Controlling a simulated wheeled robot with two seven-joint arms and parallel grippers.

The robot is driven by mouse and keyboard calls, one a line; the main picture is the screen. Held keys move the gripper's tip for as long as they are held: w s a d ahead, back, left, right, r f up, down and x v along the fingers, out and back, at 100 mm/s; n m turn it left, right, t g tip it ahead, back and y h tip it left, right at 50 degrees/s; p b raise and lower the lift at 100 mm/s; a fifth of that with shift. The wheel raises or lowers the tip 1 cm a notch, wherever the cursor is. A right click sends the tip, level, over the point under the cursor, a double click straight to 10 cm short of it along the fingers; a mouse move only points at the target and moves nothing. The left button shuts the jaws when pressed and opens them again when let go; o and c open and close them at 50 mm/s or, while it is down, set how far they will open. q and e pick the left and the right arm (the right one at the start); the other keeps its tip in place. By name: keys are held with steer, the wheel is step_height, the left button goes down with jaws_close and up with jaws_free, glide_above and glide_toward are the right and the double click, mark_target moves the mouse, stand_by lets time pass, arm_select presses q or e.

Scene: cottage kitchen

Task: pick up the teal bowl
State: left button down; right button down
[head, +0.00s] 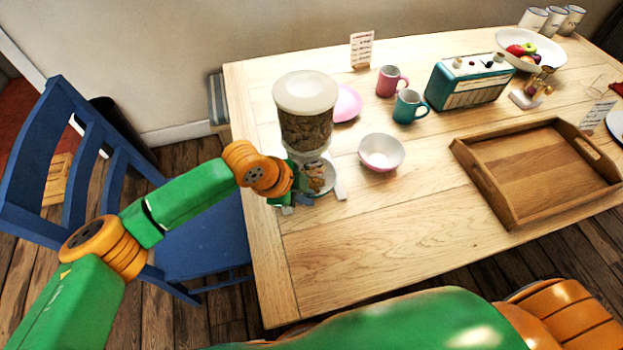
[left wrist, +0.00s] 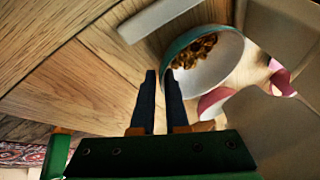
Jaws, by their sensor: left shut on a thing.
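The teal bowl (head: 329,184) stands under the cereal dispenser (head: 304,122) near the table's left edge, partly hidden by my left gripper (head: 298,194). In the left wrist view the bowl (left wrist: 213,70) has a teal outside, a pale inside and brown cereal in it. My left gripper's dark fingers (left wrist: 163,80) are close together at the bowl's near rim, shut on it. I cannot tell whether the bowl is clear of the surface beneath it. My right gripper is not in view.
A pink-and-white bowl (head: 381,153) stands to the right. A pink plate (head: 346,104), a pink mug (head: 390,81), a teal mug (head: 409,106) and a radio (head: 468,82) are behind. A wooden tray (head: 470,168) lies right. The front table is clear. A blue chair (head: 200,240) stands left.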

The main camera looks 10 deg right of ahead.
arm_select(q)
steer(key=shift+r, duration=0.1)
stand_by(0.6)
steer(key=shift+r, duration=0.3)
steer(key=v, duration=0.2)
steer(key=shift+r+b, duration=0.35)
steer(key=shift+r, duration=0.05)
steer(key=s+a+b, duration=0.1)
steer(key=s+a, duration=0.1)
steer(key=a, duration=0.6)
steer(key=s+a+b, duration=0.1)
steer(key=s+a, duration=0.2)
steer(key=a, duration=0.5)
